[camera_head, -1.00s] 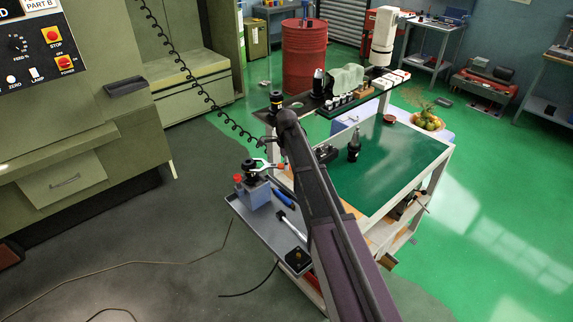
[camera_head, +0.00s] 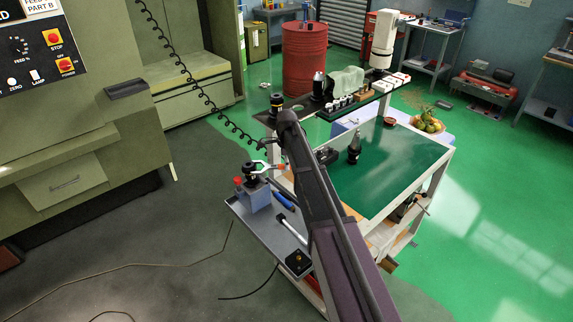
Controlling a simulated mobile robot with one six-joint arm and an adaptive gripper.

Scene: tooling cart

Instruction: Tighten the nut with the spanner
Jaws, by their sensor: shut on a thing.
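The spanner (camera_head: 264,167) shows as a pale open-ended head with an orange part to its right; its far end is hidden behind my arm. The head lies against or around a black round fitting (camera_head: 249,168) on top of a blue-grey block (camera_head: 256,196). The nut itself is too small to make out there, and I cannot tell how well the jaw sits on it. My gripper (camera_head: 269,144) is a small dark shape beside the arm's end, mostly hidden; it is shut on the spanner.
The block stands on a grey side tray (camera_head: 262,226) with a blue-handled tool (camera_head: 283,200) and a hammer-like tool (camera_head: 291,229). The cart's green top (camera_head: 395,165) holds a dark tool holder (camera_head: 354,148). A coiled black cable (camera_head: 196,88) hangs behind. Green machine stands left.

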